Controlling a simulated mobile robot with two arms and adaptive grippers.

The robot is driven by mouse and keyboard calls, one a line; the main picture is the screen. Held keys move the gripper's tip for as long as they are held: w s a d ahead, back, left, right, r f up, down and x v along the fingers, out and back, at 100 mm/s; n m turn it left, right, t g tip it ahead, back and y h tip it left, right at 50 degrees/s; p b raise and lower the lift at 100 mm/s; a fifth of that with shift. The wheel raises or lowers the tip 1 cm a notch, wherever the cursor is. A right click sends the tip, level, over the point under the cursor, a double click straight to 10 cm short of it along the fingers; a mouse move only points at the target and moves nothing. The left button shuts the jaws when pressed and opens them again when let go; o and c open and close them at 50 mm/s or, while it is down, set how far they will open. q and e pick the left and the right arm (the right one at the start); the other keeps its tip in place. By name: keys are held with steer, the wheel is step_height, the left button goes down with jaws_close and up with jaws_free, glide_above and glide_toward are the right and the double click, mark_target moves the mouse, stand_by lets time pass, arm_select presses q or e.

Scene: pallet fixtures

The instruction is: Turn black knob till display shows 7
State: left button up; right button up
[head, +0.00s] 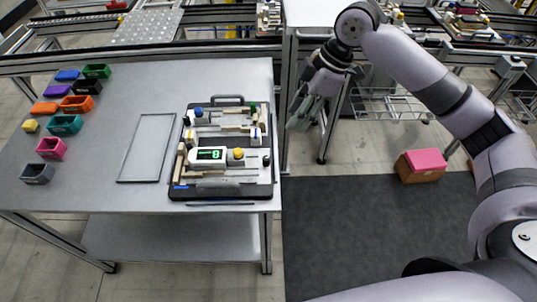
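The pallet fixture (226,188) is a black tray with a handle, lying near the right end of the grey table. On it is a white unit with a small lit display (208,155). Its green digit looks like an 8, but it is too small to be certain. A yellow knob (238,154) sits right of the display. A small black knob (266,160) appears at the unit's right end. My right gripper (301,116) hangs beyond the table's right edge, right of the fixture and apart from it. Its finger opening is unclear. My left gripper is out of view.
The grey table (100,170) holds several small coloured bins (65,124) at left and an empty thin frame (140,181) beside the fixture. A brown box with a pink top (421,166) stands on the floor at right, by a dark mat (365,235).

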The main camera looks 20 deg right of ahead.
mark_target(267, 158)
steer(key=p+x, duration=0.2)
steer(key=x, duration=1.5)
steer(key=shift+w+a+f+p, duration=0.1)
steer(key=shift+a+p, duration=0.05)
steer(key=shift+p, duration=0.2)
steer(key=shift+c, duration=0.5)
jaws_close()
